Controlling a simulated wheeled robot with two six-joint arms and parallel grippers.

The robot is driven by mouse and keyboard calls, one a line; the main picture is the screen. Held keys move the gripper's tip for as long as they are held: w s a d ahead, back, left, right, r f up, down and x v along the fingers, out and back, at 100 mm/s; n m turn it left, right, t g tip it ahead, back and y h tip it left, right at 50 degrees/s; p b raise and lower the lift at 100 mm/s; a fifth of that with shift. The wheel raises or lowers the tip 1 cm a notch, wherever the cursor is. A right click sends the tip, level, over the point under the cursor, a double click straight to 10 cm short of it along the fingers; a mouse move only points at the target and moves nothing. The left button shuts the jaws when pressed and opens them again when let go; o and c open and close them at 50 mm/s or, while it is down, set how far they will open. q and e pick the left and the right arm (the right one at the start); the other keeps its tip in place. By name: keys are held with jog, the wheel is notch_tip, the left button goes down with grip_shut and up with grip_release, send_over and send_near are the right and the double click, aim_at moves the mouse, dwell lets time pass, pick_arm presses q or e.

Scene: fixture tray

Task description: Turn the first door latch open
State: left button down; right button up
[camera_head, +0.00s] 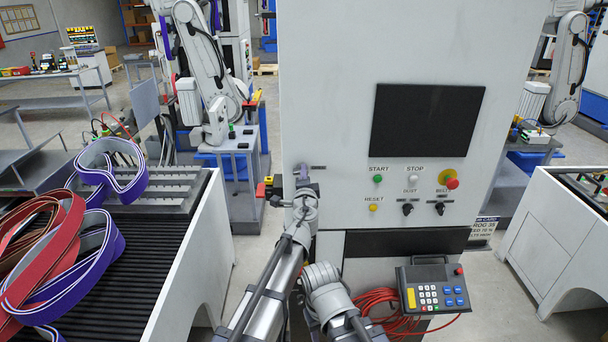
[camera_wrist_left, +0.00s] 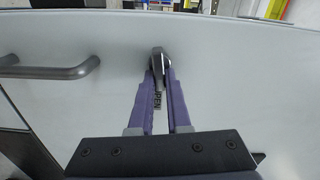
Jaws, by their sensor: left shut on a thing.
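The door latch (camera_wrist_left: 158,60) is a small grey metal lever on a pale cabinet door (camera_wrist_left: 230,80). In the left wrist view it sits between the purple fingertips of my left gripper (camera_wrist_left: 160,72), which is shut on it. Lettering reading "PEN" shows on the door between the fingers, partly covered. In the head view my left gripper (camera_head: 303,173) is at the left part of the white machine front (camera_head: 330,60), and it hides the latch there. My right gripper does not show in either view.
A grey bar handle (camera_wrist_left: 50,70) is left of the latch in the wrist view. The machine has a dark screen (camera_head: 423,120), buttons and a red stop knob (camera_head: 452,183). A keypad box (camera_head: 434,289) hangs below. A conveyor (camera_head: 110,250) with belts stands at left.

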pick_arm(q)
jog(key=shift+f+m, duration=0.1)
jog(key=shift+m, duration=0.5)
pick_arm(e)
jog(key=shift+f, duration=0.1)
pick_arm(q)
jog(key=shift+m, duration=0.3)
jog(key=c, duration=0.9)
grip_release()
jog(key=s, duration=0.7)
jog(key=shift+s, duration=0.4)
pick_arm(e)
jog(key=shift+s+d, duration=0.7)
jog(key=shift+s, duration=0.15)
